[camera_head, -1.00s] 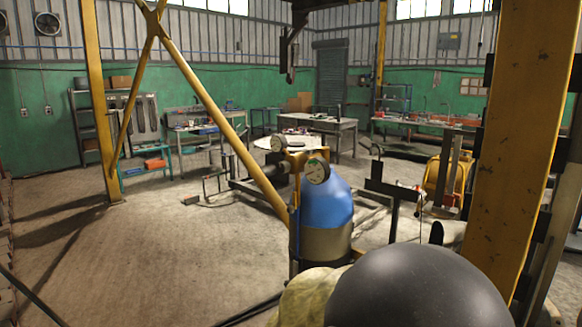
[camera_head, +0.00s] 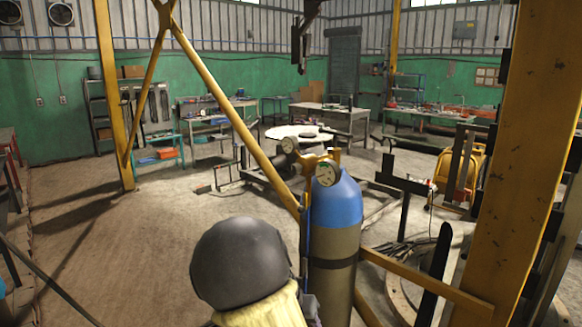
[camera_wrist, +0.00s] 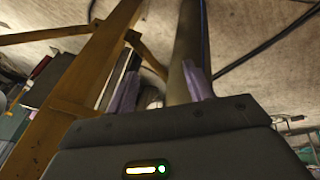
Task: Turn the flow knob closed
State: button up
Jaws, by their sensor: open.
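A gas cylinder (camera_head: 335,235) with a blue top and an olive lower body stands upright in the head view, right of centre. A brass regulator (camera_head: 311,163) with a round white-faced gauge (camera_head: 328,173) and a second gauge (camera_head: 289,145) sits at its top. I cannot single out the flow knob on the regulator. My gripper (camera_wrist: 160,88) shows in the wrist view with two purple fingers apart and nothing held between them. In the head view it is mostly hidden behind my dark rounded arm part, low and left of the cylinder.
A yellow diagonal brace (camera_head: 235,115) runs down to just left of the cylinder. A thick yellow column (camera_head: 515,170) stands at the right, with a low yellow bar (camera_head: 430,283) between it and the cylinder. Open floor (camera_head: 130,240) lies to the left.

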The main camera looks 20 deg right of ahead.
aim_at(292, 171)
jog(key=w+d+r+m+t+h+p, duration=0.1)
jog(key=w+d+r+m+h+p, duration=0.25)
jog(key=w+r+h, duration=0.65)
jog(key=w+a+r+m+t+h+p, duration=0.1)
jog(key=w+a+r, duration=0.3)
jog(key=r, duration=0.6)
jog(key=w+a+r+m+t+h, duration=0.1)
jog(key=w+a+r+t, duration=0.2)
jog(key=a+r, duration=0.5)
notch_tip(292, 171, up, 3)
jog(key=shift+w+a+r+p, duration=0.1)
jog(key=shift+w+a+p, duration=0.15)
jog(key=shift+w+p, duration=0.2)
jog(key=shift+d+m, duration=0.1)
jog(key=shift+m, duration=0.15)
jog(key=p+x, duration=0.2)
jog(key=x, duration=0.3)
jog(key=p+x, duration=0.3)
jog(key=x, duration=0.2)
jog(key=p+x, duration=0.3)
jog(key=x, duration=0.3)
jog(key=shift+d+r, duration=0.1)
jog(key=shift+r, duration=0.3)
jog(key=shift+w+d+f, duration=0.2)
jog(key=shift+w+d, duration=0.1)
jog(key=shift+d, duration=0.2)
